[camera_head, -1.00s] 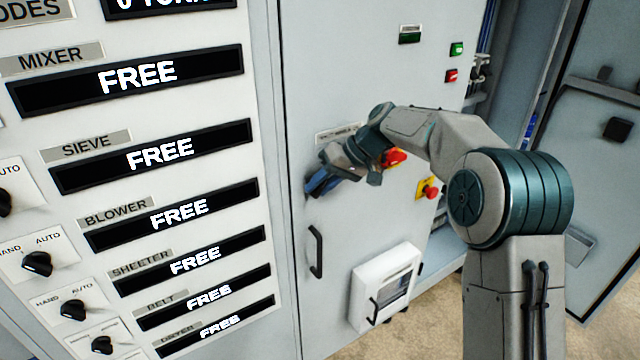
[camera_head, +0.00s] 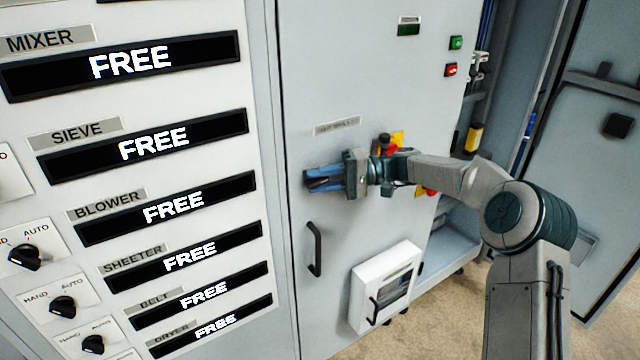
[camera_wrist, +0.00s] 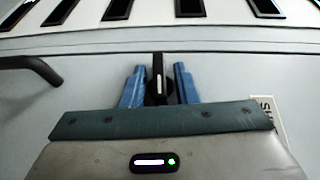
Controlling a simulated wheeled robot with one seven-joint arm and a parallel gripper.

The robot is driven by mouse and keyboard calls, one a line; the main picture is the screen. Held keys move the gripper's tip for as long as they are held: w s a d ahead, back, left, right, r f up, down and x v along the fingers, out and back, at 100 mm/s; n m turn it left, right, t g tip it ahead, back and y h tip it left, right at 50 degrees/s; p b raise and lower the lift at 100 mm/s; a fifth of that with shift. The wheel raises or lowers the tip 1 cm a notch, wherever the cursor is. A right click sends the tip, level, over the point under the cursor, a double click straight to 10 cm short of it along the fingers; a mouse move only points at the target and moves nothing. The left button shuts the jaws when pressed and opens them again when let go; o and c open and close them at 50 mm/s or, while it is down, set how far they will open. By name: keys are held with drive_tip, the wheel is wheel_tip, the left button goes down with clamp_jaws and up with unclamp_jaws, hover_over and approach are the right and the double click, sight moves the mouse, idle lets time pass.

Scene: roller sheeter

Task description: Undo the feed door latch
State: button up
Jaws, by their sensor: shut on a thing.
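The latch is a black knob with a pale line (camera_wrist: 158,78), seen in the wrist view on the grey cabinet door (camera_head: 370,100). My gripper (camera_wrist: 158,84) has its two blue fingers on either side of the knob and is shut on it. In the head view my gripper (camera_head: 322,180) lies level against the door, below a small label (camera_head: 337,126) too blurred to read. There the fingers hide the knob. Its pale line points roughly along the fingers in the wrist view.
A black door handle (camera_head: 315,249) sits just below my gripper, and a white framed box (camera_head: 385,287) below right. Red-and-yellow switches (camera_head: 392,145) are partly behind my wrist. The display panel (camera_head: 150,140) stands left. An open cabinet door (camera_head: 610,160) is at right.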

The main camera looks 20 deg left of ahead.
drive_tip(key=shift+y, duration=0.5)
drive_tip(key=o, duration=0.7)
drive_tip(key=shift+c, duration=0.2)
drive_tip(key=shift+w+d+f, duration=0.1)
drive_tip(key=b+v, duration=0.2)
drive_tip(key=v, duration=1.1)
drive_tip(key=shift+w+d, duration=0.25)
drive_tip(key=shift+w, duration=0.05)
